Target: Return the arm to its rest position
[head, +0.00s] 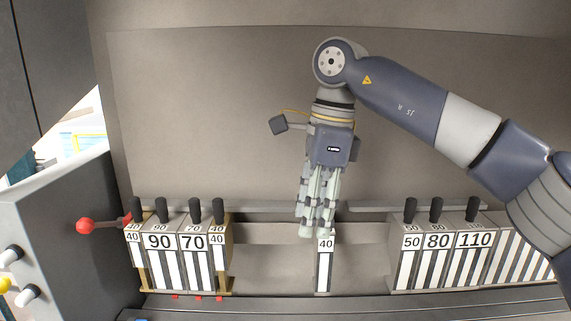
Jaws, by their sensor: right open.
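My right arm comes in from the right of the head view, and its gripper (317,222) points down in the middle of the machine. The gripper is open. Its fingertips are just above a single narrow block marked 40 (324,268), overlapping its top in the picture. I cannot tell whether they touch it. The block stands upright and alone between two groups of blocks. The fingers hide its upper end. My left gripper is not in view.
Left of it stand blocks marked 40, 90 (160,268), 70 (194,268) and 40 with black handles. Blocks marked 50, 80 (437,265) and 110 (470,265) stand at right. A red-knobbed lever (87,226) sticks out at left. Gaps flank the lone block.

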